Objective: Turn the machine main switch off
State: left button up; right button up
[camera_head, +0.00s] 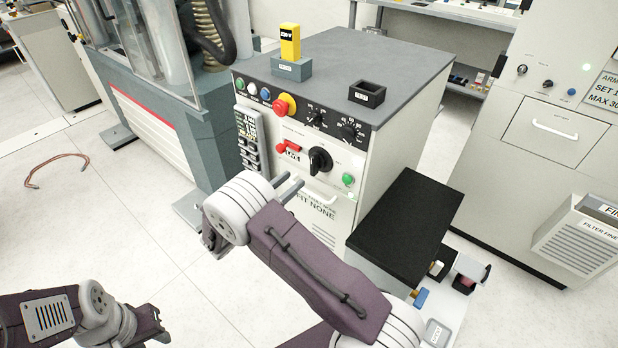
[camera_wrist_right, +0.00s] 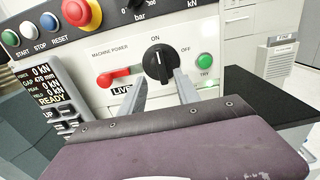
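The black rotary main switch (camera_head: 320,160) is on the front of the grey-topped control cabinet. In the right wrist view, the black knob (camera_wrist_right: 158,58) has its white mark upright, towards ON; OFF is printed to its right. My right gripper (camera_head: 290,189) is in front of the panel, just below and left of the knob in the head view. In the right wrist view its two fingers (camera_wrist_right: 160,92) are spread apart, below the knob on either side, with nothing between them. My left gripper (camera_head: 158,328) is low at the left, away from the cabinet; its opening is unclear.
A red machine power lever (camera_wrist_right: 115,77) with a LIVE label is left of the knob; a green TRY button (camera_wrist_right: 205,60) is right. A red emergency button (camera_head: 284,105) is above. A black-topped stand (camera_head: 410,225) is close on the right. Floor at left is mostly clear.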

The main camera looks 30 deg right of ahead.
aim_at(311, 164)
jog(key=x, duration=0.9)
jog(key=shift+d+r+b, duration=0.1)
jog(key=shift+r+b, duration=0.05)
jog(key=shift+b, duration=0.15)
grip_shut()
